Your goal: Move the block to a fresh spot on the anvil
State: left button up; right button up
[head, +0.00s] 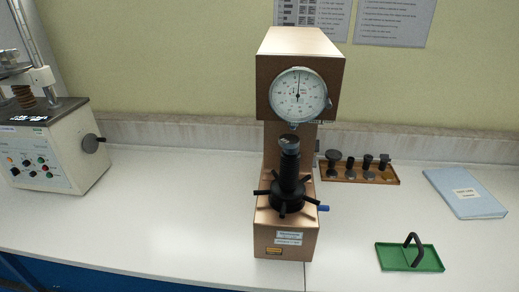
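The hardness tester (288,235), a copper-brown machine with a round dial (298,95), stands in the middle of the bench in the head view. Its black screw with a spoked handwheel (287,194) rises to the anvil below the dial head. A small grey piece that looks like the block (289,142) sits on top of the screw, just under the indenter. I cannot tell whether it touches the indenter, and the anvil under it is hard to make out. Marks on the block are too small to see. Neither of my grippers is in view.
A wooden rack (359,176) with several dark anvils stands behind right of the tester. A blue folder (465,193) lies at the right. A green tray (392,258) with a black handle lies front right. Another machine (55,150) stands far left. The bench left of the tester is clear.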

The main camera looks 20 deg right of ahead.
aim_at(288, 141)
jog(key=i+j+z, duration=0.1)
jog(key=z, duration=0.85)
jog(key=j+z, duration=0.2)
jog(key=z, duration=0.25)
jog(key=i+j+z, duration=0.1)
jog(key=j+z, duration=0.25)
jog(key=j, duration=0.45)
jog(key=j+z, duration=0.35)
jog(key=j, duration=0.95)
